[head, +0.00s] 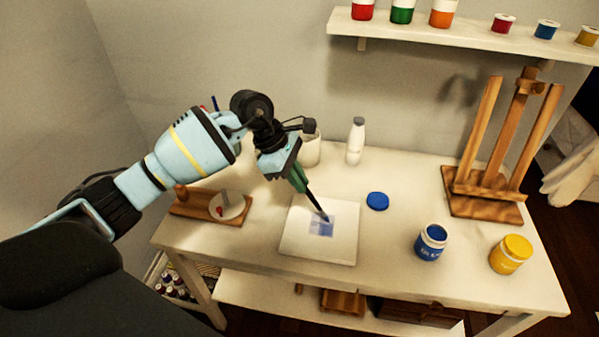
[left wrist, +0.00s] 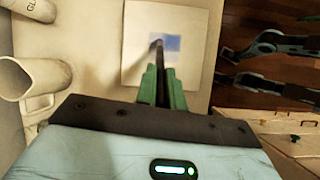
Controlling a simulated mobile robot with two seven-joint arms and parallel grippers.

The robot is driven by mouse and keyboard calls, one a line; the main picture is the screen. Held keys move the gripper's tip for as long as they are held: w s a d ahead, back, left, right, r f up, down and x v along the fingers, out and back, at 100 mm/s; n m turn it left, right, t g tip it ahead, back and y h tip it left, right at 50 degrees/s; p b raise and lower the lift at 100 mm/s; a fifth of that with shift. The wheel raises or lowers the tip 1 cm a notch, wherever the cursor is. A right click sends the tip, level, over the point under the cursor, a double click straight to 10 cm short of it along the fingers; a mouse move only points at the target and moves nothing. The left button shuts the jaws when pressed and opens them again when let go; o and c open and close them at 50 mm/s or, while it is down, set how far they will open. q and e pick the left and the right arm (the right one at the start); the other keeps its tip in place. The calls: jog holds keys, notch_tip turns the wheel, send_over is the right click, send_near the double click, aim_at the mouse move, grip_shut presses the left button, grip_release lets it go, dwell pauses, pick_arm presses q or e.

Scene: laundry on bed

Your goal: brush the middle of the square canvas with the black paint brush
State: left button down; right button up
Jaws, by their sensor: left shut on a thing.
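The square canvas (head: 295,245) lies flat on the white table, with a blue patch (head: 320,229) near its middle. My left gripper (head: 300,180) is shut on the black paint brush (head: 316,203), which slants down so that its tip is at the blue patch. I cannot tell for sure whether the tip touches the canvas. In the left wrist view the green fingers (left wrist: 162,88) hold the brush (left wrist: 159,52), with its tip over the blue patch on the canvas (left wrist: 193,66).
An open blue paint jar (head: 431,243), a yellow jar (head: 511,254) and a blue lid (head: 377,201) stand right of the canvas. A wooden easel (head: 487,207) is at the right. A white bottle (head: 355,143) stands behind.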

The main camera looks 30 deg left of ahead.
pick_arm(q)
jog(key=shift+s, duration=0.25)
pick_arm(e)
jog(key=shift+w, duration=0.3)
pick_arm(q)
jog(key=shift+w+f, duration=0.2)
jog(key=shift+w, duration=0.2)
jog(key=shift+w+a+r+b, duration=0.1)
jog(key=shift+w+a+b, duration=0.2)
jog(key=shift+w+b, duration=0.4)
pick_arm(e)
jog(key=shift+s+f, duration=0.45)
jog(key=shift+f, duration=0.2)
